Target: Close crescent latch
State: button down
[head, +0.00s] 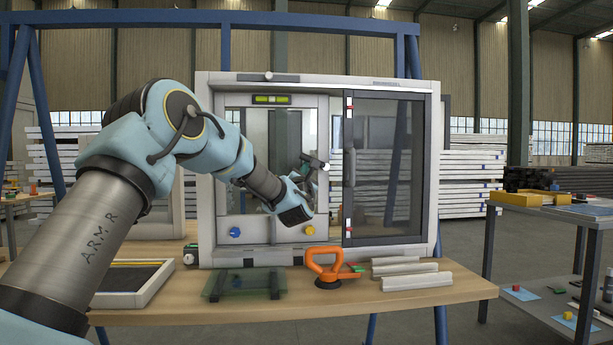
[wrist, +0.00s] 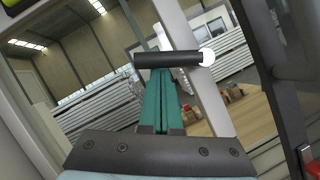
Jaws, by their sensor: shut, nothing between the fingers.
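The window unit (head: 440,170) stands upright on the workbench, with a pale left sash and a dark-framed right sash (head: 388,165). My gripper (head: 309,173) is in front of the left sash, close to the meeting stile. In the wrist view my gripper's green fingers (wrist: 163,92) are together and empty. A dark bar with a white round end (wrist: 168,60) crosses at the fingertips; it looks like the crescent latch's lever. It also shows small in the head view (head: 315,162). Whether the fingers touch it, I cannot tell. The latch's base is not clearly visible.
On the bench (head: 400,305) lie an orange suction lifter (head: 328,268), pale profile strips (head: 415,280), a glass pane (head: 245,284) and a framed panel (head: 135,283). Blue and yellow knobs sit low on the left sash. A side table (head: 550,215) stands at right.

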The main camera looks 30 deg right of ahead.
aim_at(308, 156)
jog(key=r+m, duration=0.1)
jog(key=m+g+b, duration=0.1)
jog(key=m, duration=0.1)
jog(key=shift+r+m+h, duration=0.3)
jog(key=shift+r+h, duration=0.1)
jog(key=r+m+g, duration=0.1)
jog(key=m+g, duration=0.1)
jog(key=m, duration=0.1)
jog(key=shift+s+d+r, duration=0.2)
jog(key=shift+d+r, duration=0.1)
jog(key=shift+r, duration=0.05)
jog(key=m, duration=0.2)
jog(key=d+r+m+g+p, duration=0.1)
jog(key=m, duration=0.1)
jog(key=s+d+r+m+g+p, duration=0.1)
jog(key=m, duration=0.1)
jog(key=shift+r+y, duration=0.1)
jog(key=shift+y, duration=0.3)
jog(key=shift+d+r+p, duration=0.1)
jog(key=shift+d+p, duration=0.05)
jog(key=shift+p, duration=0.15)
